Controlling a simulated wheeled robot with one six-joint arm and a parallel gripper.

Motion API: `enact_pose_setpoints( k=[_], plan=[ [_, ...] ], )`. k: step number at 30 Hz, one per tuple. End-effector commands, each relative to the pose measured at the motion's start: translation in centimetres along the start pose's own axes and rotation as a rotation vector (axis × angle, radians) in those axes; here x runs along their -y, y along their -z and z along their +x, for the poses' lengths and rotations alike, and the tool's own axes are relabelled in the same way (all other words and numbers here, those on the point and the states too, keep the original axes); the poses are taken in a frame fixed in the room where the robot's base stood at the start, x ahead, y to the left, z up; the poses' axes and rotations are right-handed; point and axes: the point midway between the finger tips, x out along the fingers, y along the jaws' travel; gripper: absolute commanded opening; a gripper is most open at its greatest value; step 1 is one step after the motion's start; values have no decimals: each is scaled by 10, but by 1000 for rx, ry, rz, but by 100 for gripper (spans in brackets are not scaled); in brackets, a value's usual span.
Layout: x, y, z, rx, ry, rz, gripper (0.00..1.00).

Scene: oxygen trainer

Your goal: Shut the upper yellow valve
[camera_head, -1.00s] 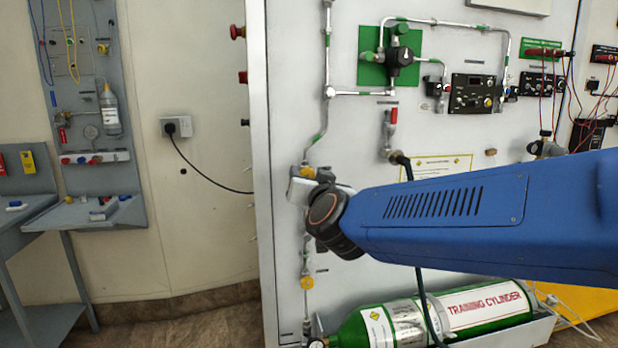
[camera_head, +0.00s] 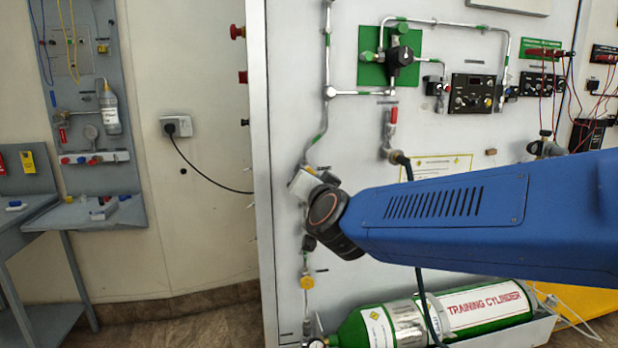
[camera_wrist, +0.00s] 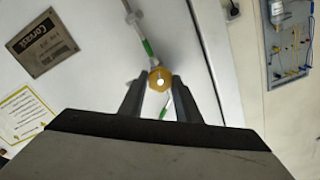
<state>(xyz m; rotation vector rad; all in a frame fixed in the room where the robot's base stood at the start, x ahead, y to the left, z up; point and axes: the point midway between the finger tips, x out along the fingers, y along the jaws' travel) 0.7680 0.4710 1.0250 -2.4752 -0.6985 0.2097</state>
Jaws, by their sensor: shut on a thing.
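The upper yellow valve (camera_wrist: 160,78) shows in the wrist view as a round yellow knob on a thin pipe with green bands. The tips of my gripper (camera_wrist: 159,85) are on either side of it, shut on it. In the head view, my gripper (camera_head: 303,182) is at the pipe on the white panel and covers most or all of this valve. The lower yellow valve (camera_head: 307,282) is further down the same pipe line, clear of my gripper.
A green training cylinder (camera_head: 440,318) lies at the panel's foot. A red-handled valve (camera_head: 393,117) and a dark hose (camera_head: 407,168) are to the right. The white panel (camera_head: 290,70) carries pipes and gauges. Open floor (camera_head: 180,322) is at the lower left.

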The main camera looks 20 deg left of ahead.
Motion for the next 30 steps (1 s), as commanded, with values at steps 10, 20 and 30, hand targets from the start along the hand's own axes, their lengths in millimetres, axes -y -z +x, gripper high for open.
enact_pose_setpoints(
  k=[10, 20, 30],
  plan=[
    [-1, 0, 0, 0, -1, 328, 8],
    [-2, -1, 0, 1, -1, 641, 8],
    [-3, -2, 0, 0, -2, 964, 8]
  ],
)
